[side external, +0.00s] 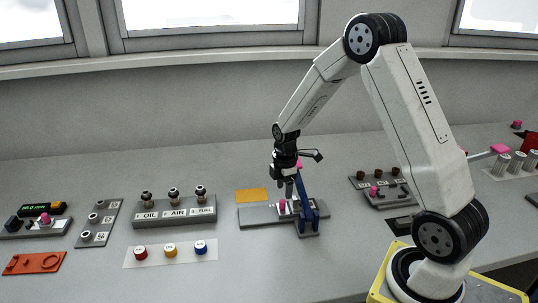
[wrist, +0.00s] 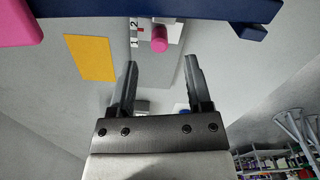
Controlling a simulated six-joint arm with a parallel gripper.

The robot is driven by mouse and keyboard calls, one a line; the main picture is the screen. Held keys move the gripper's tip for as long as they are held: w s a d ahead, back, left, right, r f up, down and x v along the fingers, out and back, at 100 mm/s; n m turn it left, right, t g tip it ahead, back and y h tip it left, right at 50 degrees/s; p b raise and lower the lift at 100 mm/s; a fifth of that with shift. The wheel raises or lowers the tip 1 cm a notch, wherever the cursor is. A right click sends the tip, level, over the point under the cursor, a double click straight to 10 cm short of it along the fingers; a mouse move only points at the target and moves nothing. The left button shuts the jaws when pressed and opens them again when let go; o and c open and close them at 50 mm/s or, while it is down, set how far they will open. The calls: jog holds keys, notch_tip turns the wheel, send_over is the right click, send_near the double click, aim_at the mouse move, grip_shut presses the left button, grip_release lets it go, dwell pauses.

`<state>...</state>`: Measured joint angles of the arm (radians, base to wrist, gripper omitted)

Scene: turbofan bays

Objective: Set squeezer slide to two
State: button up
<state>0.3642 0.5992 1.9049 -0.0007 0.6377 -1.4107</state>
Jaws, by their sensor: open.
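The squeezer has a blue frame (side external: 306,211) on a grey base plate (side external: 258,215), with a pink tip at its top. In the wrist view its blue bar (wrist: 150,8) crosses the top edge, with a pink end (wrist: 16,22) at left. The slide's pink knob (wrist: 159,40) is beside a white label marked 1 and 2; its exact setting is hard to tell. The knob also shows low beside the blue frame in the side view (side external: 282,204). My gripper (wrist: 160,65) is open and empty. It points down, above and apart from the knob, close to the blue frame.
A yellow-orange pad (side external: 252,196) lies behind the base plate. An OIL, AIR, FUEL switch block (side external: 174,212) and a strip of coloured buttons (side external: 170,251) stand to the left. A dark panel with knobs (side external: 385,190) is to the right. The front table is clear.

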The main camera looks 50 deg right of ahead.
jog(key=shift+r, duration=1.1)
jog(key=shift+s+a+r, duration=0.1)
jog(key=shift+a+r, duration=0.05)
jog(key=shift+a, duration=0.2)
jog(key=s+a+r+m+t, duration=0.2)
jog(key=s+a+r+m, duration=0.1)
jog(key=s+a+m, duration=0.8)
jog(key=a+m, duration=0.1)
jog(key=a, duration=0.2)
jog(key=shift+s+a+r+t, duration=0.3)
jog(key=shift+s+r, duration=0.1)
